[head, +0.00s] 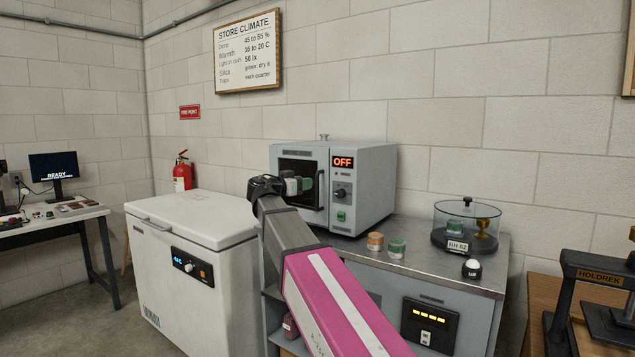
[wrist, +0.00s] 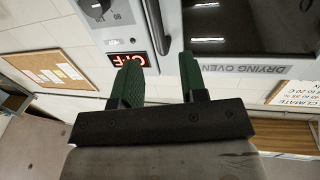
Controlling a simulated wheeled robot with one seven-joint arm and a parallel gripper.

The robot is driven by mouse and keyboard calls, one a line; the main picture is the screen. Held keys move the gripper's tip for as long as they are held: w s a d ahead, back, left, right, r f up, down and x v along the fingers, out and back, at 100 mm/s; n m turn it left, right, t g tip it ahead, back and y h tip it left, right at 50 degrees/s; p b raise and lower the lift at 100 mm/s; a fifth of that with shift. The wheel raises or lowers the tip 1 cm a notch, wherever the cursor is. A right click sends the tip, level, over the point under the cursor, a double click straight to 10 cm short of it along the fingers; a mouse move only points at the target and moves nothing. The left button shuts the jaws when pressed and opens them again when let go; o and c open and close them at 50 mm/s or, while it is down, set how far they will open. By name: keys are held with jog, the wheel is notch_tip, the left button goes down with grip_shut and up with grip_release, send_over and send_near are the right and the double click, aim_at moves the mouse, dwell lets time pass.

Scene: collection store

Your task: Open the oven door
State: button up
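The drying oven (head: 371,190) is a grey box on the metal-topped bench, with a dark-windowed door on its left front and a red "OFF" display. The door looks shut. Its dark upright handle (head: 321,189) is at the door's right edge, beside the control panel. My gripper (head: 305,184) is in front of the door, just left of the handle. In the wrist view my gripper (wrist: 163,68) has its two green fingers apart with nothing held. The handle (wrist: 157,25) shows beyond and between the fingertips there; I cannot tell whether they touch it. My gripper hides part of the door.
A glass-covered jar (head: 467,226) stands to the right. A white chest freezer (head: 190,220) is left of the bench. A black press (head: 590,290) stands at far right.

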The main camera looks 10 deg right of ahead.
jog(key=x, duration=0.7)
jog(key=shift+d, duration=0.1)
grip_shut()
